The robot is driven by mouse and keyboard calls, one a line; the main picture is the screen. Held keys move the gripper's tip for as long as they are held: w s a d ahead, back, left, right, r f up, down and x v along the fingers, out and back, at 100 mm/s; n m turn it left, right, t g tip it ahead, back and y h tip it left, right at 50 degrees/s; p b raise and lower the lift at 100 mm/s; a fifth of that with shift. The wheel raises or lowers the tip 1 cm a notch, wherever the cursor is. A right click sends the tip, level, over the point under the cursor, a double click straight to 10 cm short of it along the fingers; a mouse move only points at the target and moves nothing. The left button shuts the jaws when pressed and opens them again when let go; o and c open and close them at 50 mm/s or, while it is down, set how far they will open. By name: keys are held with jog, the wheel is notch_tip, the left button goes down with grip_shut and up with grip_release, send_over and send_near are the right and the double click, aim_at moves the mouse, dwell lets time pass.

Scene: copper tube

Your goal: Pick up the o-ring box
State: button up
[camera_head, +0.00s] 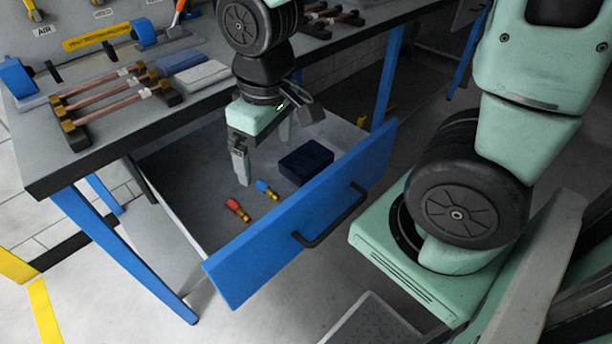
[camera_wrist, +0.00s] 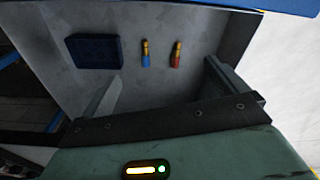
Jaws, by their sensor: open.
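The o-ring box, a small dark blue box (camera_head: 306,161), lies in the open drawer (camera_head: 185,178) near its front panel. It also shows at the upper left of the wrist view (camera_wrist: 95,52). My gripper (camera_head: 263,163) points down into the drawer, to the left of the box in the head view, with its fingers apart and nothing between them. In the wrist view, my gripper (camera_wrist: 164,72) has the box beyond its left finger, apart from it. How high the fingertips are above the drawer floor is hard to tell.
A red-and-brass fitting (camera_head: 238,210) and a blue-and-brass fitting (camera_head: 267,190) lie on the drawer floor beside the box. The drawer's blue front (camera_head: 290,235) has a black handle (camera_head: 330,217). The workbench (camera_head: 130,130), holding copper tubes (camera_head: 105,97), stands over the drawer's rear.

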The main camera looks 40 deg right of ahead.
jog(key=w+d+f+g+h, duration=0.1)
jog(key=w+d+f, duration=0.1)
jog(key=d+f, duration=0.15)
jog(key=n+h, duration=1.3)
jog(key=n, duration=0.2)
send_near(304, 169)
jog(key=d, duration=0.1)
jog(key=d+r, duration=0.1)
jog(key=d, duration=0.1)
jog(key=d+r, duration=0.1)
jog(key=shift+s+d, duration=0.1)
jog(key=shift+d, duration=0.15)
jog(key=shift+f+b+x, duration=0.2)
jog(key=shift+b+x, duration=0.05)
jog(key=shift+x, duration=1.1)
jog(key=shift+f+b+x, duration=0.15)
jog(key=shift+b+x, duration=0.05)
jog(key=shift+x, duration=1.2)
jog(key=shift+a, duration=0.15)
jog(key=c, duration=1.1)
